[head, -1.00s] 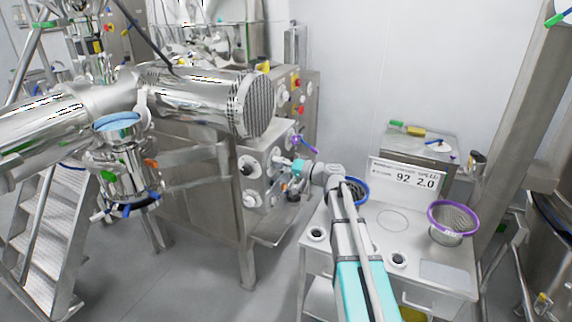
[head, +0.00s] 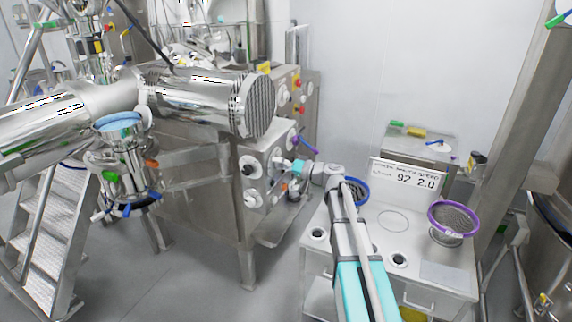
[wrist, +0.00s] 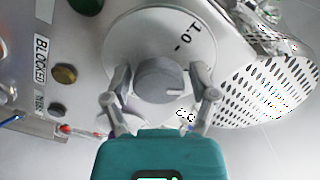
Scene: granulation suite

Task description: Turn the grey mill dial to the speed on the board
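The grey mill dial (wrist: 160,80) is a round knob with a light pointer mark on its lower right side. It sits on a white scale disc (wrist: 187,28) showing "1.0" at the upper right; another figure at the lower right is partly covered. My gripper (wrist: 161,84) is open, with one finger on each side of the dial and small gaps showing. In the head view my gripper (head: 284,164) is at the machine's front panel and hides much of the dial. The board (head: 408,180) stands on the trolley and reads "92" and "2.0", with "SPEED" above.
A green button (wrist: 86,5), a brass button (wrist: 64,75) and a "BLOCKED" label (wrist: 42,58) are left of the dial. A perforated metal part (wrist: 268,92) is close on the right. The trolley (head: 375,262) carries a purple-rimmed sieve (head: 452,217) and a blue-rimmed one (head: 358,190).

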